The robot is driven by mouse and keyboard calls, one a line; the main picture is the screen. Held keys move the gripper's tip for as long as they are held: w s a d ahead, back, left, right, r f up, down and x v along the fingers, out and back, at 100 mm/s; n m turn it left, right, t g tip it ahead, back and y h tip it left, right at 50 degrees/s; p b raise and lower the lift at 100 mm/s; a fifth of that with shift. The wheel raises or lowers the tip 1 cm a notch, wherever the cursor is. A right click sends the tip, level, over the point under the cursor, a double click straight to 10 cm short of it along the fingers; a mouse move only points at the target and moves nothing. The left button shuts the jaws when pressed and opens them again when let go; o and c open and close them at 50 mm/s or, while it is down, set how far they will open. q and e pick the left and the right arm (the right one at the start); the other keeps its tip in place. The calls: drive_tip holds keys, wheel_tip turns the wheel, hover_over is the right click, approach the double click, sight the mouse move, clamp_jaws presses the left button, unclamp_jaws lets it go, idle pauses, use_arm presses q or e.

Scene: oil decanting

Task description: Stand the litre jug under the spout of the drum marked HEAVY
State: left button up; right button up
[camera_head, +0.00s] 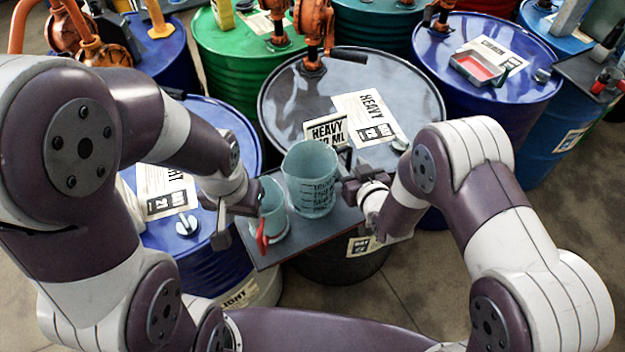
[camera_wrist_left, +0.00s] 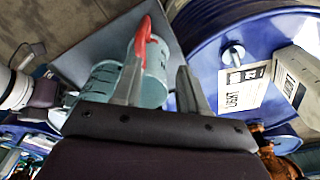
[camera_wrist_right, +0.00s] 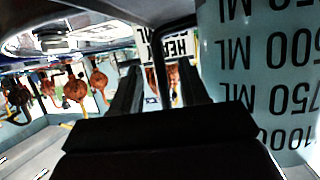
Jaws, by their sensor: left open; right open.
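The litre jug (camera_head: 308,182) is the large clear jug with marks, standing upright on a grey shelf (camera_head: 325,236) before the black drum marked HEAVY (camera_head: 385,82). My right gripper (camera_head: 350,186) is open at its right side. In the right wrist view the jug (camera_wrist_right: 262,60) fills the right edge, and a dark bar, apparently its handle (camera_wrist_right: 156,65), shows between the open fingers (camera_wrist_right: 158,92). A smaller jug (camera_head: 273,215) with a red handle stands left of it. My left gripper (camera_head: 250,212) is open beside it; in the left wrist view one finger overlaps the red handle (camera_wrist_left: 142,42).
An orange pump (camera_head: 313,30) stands on the HEAVY drum's far side. A card reading HEAVY and ML (camera_head: 325,131) is behind the jug. A blue drum marked LIGHT (camera_head: 195,262) is at left; another blue drum with a red-filled tray (camera_head: 478,68) is at right.

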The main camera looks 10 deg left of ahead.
drive_tip(key=shift+r, duration=0.1)
clamp_jaws()
